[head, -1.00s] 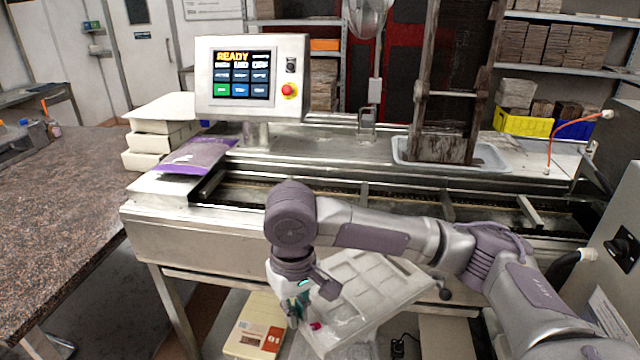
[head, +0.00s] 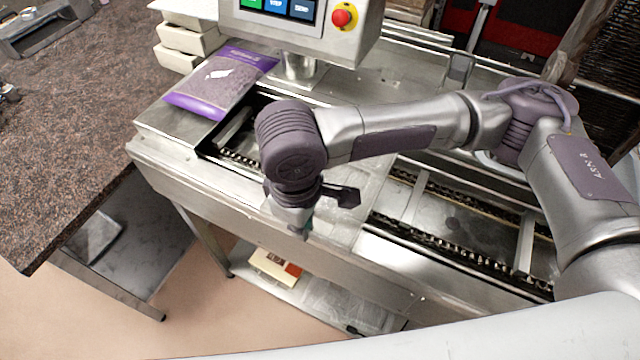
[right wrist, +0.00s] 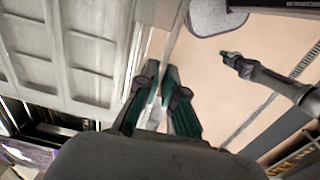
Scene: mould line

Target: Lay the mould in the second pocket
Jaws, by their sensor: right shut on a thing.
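The mould (right wrist: 85,60) is a pale grey panel with rows of shallow rectangular cavities in the right wrist view. My right gripper (right wrist: 152,92) is shut on its edge. In the head view my right gripper (head: 302,228) is at the front side of the conveyor. A flat pale surface beside it, over the channel, looks like the mould (head: 345,205), partly hidden by my arm. I cannot tell whether it rests there. The conveyor channel (head: 450,215) has crossbars that part it into pockets. A dark gripper-like shape (right wrist: 240,65) in the right wrist view may be my left gripper.
A control panel (head: 365,35) with a red button stands behind the channel. A purple bag (head: 215,85) lies on the conveyor's left end, near stacked white boxes (head: 190,40). A dark speckled counter (head: 80,120) is at left. A lower shelf (head: 325,300) holds a cream-and-red item.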

